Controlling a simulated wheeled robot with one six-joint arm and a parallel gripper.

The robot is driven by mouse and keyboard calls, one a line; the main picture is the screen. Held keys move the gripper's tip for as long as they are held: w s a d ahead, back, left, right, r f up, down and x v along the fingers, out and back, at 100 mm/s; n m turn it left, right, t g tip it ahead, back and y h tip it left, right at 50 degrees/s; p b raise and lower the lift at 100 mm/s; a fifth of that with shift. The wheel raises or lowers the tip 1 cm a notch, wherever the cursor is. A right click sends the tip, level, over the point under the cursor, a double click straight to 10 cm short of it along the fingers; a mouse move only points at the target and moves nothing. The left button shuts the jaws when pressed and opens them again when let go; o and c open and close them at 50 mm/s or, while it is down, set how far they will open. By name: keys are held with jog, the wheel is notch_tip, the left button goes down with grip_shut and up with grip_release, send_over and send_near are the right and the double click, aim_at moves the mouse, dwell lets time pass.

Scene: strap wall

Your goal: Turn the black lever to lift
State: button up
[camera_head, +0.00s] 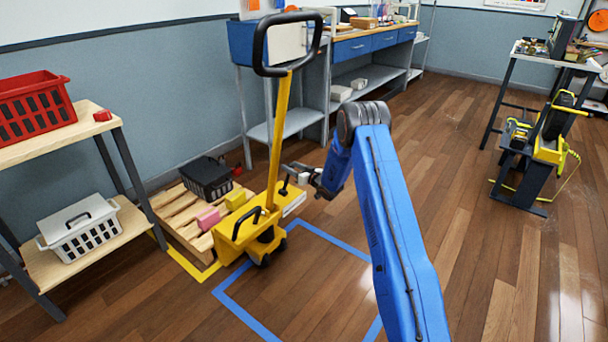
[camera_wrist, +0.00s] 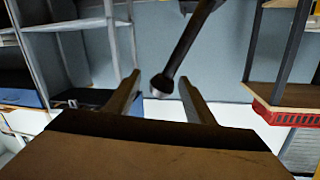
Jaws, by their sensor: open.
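The yellow pallet jack (camera_head: 245,232) stands at the wooden pallet, with a tall yellow post and a black loop handle (camera_head: 260,55). A small black lever (camera_head: 284,187) rises from its body beside the post. In the wrist view a dark lever (camera_wrist: 188,55) comes down from the top, its rounded end between or just beyond my fingertips. My gripper (camera_wrist: 160,78) is open, with a finger on each side of that end; contact cannot be told. In the head view my gripper (camera_head: 297,172) is at the jack's right side, close to the lever.
The pallet (camera_head: 178,212) holds a black crate (camera_head: 206,178) and pink and yellow blocks. A second black curved handle (camera_head: 245,222) is on the jack's left. A shelf with red (camera_head: 35,105) and white baskets (camera_head: 80,228) stands left.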

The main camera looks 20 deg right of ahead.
jog(key=v, duration=1.6)
jog(key=shift+s, duration=0.3)
notch_tip(320, 180, up, 13)
jog(key=s+g+h, duration=0.1)
jog(key=s+h, duration=0.2)
jog(key=h, duration=0.1)
jog(key=s+r+m+g+h, duration=0.2)
jog(key=s+r+g+h, duration=0.15)
jog(key=s+r, duration=0.95)
jog(key=s+a+r+g, duration=0.1)
jog(key=s+a+g, duration=0.2)
jog(key=s, duration=1.9)
jog(key=s+a+m+g, duration=0.1)
jog(key=s+a+g, duration=0.2)
jog(key=s, duration=2)
jog(key=shift+a+r, duration=0.35)
jog(key=shift+a, duration=0.15)
